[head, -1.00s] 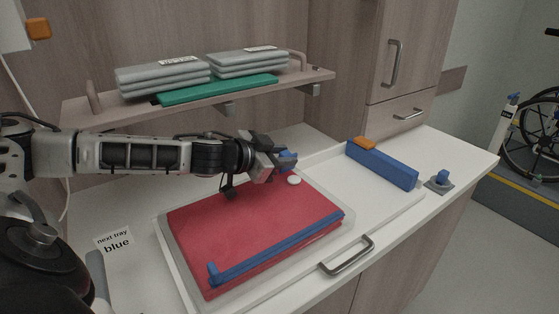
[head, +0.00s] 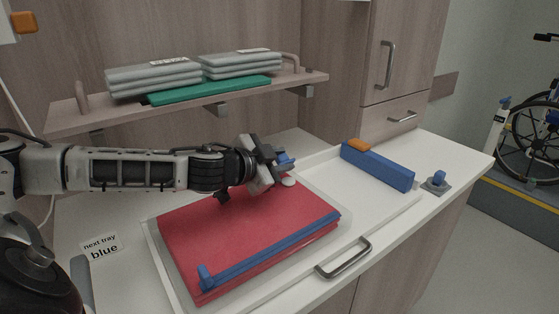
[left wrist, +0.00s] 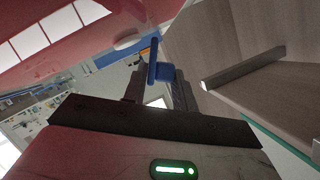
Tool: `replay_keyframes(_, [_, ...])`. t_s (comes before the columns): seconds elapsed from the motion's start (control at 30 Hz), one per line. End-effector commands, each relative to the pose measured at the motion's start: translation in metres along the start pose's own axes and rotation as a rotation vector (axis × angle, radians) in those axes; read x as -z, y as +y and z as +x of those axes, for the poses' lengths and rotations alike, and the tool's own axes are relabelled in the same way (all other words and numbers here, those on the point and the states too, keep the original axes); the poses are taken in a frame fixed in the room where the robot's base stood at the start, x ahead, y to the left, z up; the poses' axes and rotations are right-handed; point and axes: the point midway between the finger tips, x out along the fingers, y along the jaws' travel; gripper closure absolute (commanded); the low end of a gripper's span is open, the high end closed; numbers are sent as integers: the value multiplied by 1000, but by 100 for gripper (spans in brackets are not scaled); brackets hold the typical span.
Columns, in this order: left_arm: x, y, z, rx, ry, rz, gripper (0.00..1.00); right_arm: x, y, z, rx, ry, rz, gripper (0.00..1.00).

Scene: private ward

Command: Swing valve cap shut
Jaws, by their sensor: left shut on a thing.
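A red bag-like pack (head: 250,240) lies in a clear-rimmed tray on the counter. A small white round valve (head: 289,181) sits at its far corner, and also shows in the left wrist view (left wrist: 128,40). A blue cap piece (head: 285,159) is at the fingertips of my left gripper (head: 271,165), just beyond the valve. In the left wrist view the blue cap (left wrist: 155,68) stands between the fingers of my left gripper (left wrist: 158,90), which is shut on it. Its hinge and exact seating are hidden. My right gripper is out of view.
A blue bar (head: 250,252) lies along the pack's near edge. A long blue block (head: 378,167) with an orange top and a blue knob (head: 438,179) stand to the right. A shelf (head: 75,117) with grey packs overhangs behind. A metal handle (head: 343,262) is in front.

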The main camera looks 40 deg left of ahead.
Motion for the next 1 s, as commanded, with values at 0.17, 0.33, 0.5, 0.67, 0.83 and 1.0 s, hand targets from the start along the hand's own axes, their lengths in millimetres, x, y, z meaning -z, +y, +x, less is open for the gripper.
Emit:
replay_keyframes(0.17, [1, -6, 0, 14, -1, 6, 56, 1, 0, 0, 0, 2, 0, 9])
replay_keyframes(0.33, [1, -4, 0, 8, 0, 3, 56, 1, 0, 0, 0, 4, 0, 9])
replay_keyframes(0.5, [-1, -3, -4, 7, -1, 5, 56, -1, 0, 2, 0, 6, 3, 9])
replay_keyframes(0.67, [-3, -1, -20, 7, -2, 9, 56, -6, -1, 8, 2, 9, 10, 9])
replay_keyframes(0.83, [-3, -1, -47, 9, -1, 12, 56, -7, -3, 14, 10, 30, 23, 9])
replay_keyframes(1.0, [-2, -2, -77, 11, 0, 10, 56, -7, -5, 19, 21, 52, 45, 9])
